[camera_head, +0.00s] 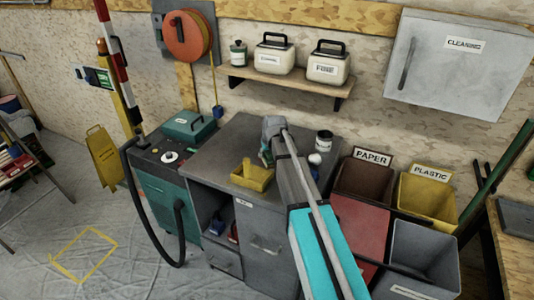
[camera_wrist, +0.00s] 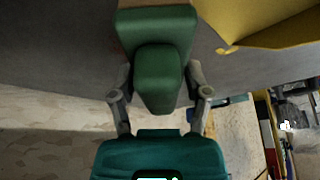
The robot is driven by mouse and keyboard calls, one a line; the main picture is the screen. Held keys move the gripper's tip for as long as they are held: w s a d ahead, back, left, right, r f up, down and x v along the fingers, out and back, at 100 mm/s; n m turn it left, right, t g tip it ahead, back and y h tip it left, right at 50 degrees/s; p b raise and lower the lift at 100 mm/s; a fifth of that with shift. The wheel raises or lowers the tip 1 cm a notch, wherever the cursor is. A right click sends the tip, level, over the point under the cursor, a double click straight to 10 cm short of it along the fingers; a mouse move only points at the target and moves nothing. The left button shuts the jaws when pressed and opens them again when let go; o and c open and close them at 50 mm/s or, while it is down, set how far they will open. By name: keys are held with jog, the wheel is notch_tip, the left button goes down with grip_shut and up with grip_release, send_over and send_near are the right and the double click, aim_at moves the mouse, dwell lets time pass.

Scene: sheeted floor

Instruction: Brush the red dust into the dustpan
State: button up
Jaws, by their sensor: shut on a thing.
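My gripper (camera_wrist: 160,95) is shut on a green brush (camera_wrist: 157,38), with one finger on each side of its handle. A tan strip shows at the top edge of the wrist view beyond the green body. In the head view my gripper (camera_head: 268,150) is over the grey workbench, partly hidden by my own arm. The yellow dustpan (camera_head: 250,177) lies on the bench just in front and left of my gripper. Part of it also shows at the upper right of the wrist view (camera_wrist: 275,22).
The grey bench top (camera_head: 215,155) is bare left of the dustpan. A shelf (camera_head: 290,84) with two white containers and the cleaning cabinet (camera_head: 455,60) hang behind. Bins stand at the right.

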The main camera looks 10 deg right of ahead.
jog(key=shift+f+b, duration=0.5)
jog(key=shift+f, duration=0.05)
jog(key=shift+w, duration=0.1)
jog(key=shift+w+d+r, duration=0.1)
jog(key=shift+w+d, duration=0.5)
jog(key=shift+w, duration=0.15)
jog(key=shift+w+d+r, duration=0.1)
jog(key=shift+w+d, duration=0.45)
jog(key=shift+w, duration=0.2)
jog(key=shift+w+f, duration=0.1)
jog(key=shift+w+d+f, duration=0.1)
jog(key=shift+w+d, duration=0.5)
jog(key=shift+w, duration=0.15)
jog(key=shift+w+d, duration=0.55)
jog(key=shift+w, duration=0.2)
jog(key=shift+w+a+f, duration=0.15)
jog(key=shift+w+a, duration=0.35)
jog(key=shift+a, duration=0.25)
jog(key=shift+s, duration=0.1)
